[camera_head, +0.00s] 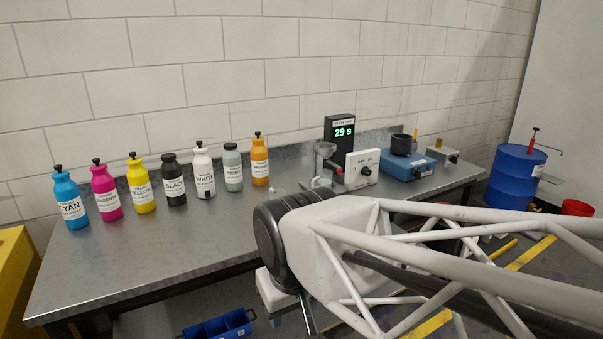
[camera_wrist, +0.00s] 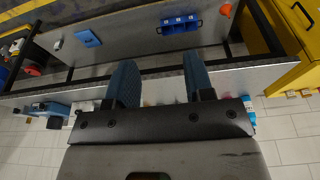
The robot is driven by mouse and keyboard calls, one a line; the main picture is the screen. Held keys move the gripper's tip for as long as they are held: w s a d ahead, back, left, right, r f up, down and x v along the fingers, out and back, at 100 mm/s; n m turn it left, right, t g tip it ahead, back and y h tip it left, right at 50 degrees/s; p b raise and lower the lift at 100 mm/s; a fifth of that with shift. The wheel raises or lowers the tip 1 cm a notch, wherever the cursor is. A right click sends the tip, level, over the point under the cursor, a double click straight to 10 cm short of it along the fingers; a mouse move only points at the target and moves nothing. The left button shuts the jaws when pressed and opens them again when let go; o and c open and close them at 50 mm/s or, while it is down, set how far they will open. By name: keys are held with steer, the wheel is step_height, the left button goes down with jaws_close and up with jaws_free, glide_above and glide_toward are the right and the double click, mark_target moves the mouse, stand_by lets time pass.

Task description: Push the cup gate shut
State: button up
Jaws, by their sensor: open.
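A grey funnel-like cup (camera_head: 325,153) stands near the back of the metal bench in the head view, beside a timer display (camera_head: 343,131) reading 29 s and a white dial box (camera_head: 362,169). A small red part (camera_head: 338,171) shows just below the cup. I cannot make out the gate or whether it is open. My gripper (camera_wrist: 160,78) shows two blue fingers spread apart with nothing held between them. In the head view my arm crosses in front of the bench, with its wrist at the front edge, apart from the cup.
Several labelled bottles, including a cyan one (camera_head: 70,198) and an orange one (camera_head: 260,160), line the bench's left and back. A blue device (camera_head: 405,165) stands right of the dial box. A blue drum (camera_head: 515,176) is at far right. A blue bin (camera_head: 218,325) sits below the bench.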

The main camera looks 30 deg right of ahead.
steer(key=w+d+r+m+t+h, duration=0.1)
steer(key=w+d+r+t, duration=0.1)
steer(key=w+d, duration=0.65)
steer(key=w+d+r+m+t+h, duration=0.1)
steer(key=w+d+t, duration=0.15)
steer(key=w, duration=1.05)
steer(key=n+t, duration=0.1)
steer(key=t, duration=0.7)
glide_above(341, 171)
steer(key=s+a, duration=0.8)
steer(key=a, duration=0.4)
step_height(341, 171, down, 5)
steer(key=w+d+f+t, duration=0.1)
steer(key=d+f, duration=0.1)
steer(key=d, duration=0.2)
steer(key=w+d+f+t+y, duration=0.1)
steer(key=d+f, duration=0.2)
steer(key=d, duration=0.1)
steer(key=w+d+f+n+t+y, duration=0.1)
steer(key=d+f, duration=0.2)
steer(key=d, duration=0.1)
steer(key=shift+f, duration=0.2)
steer(key=shift+w, duration=0.15)
steer(key=shift+w, duration=3.8)
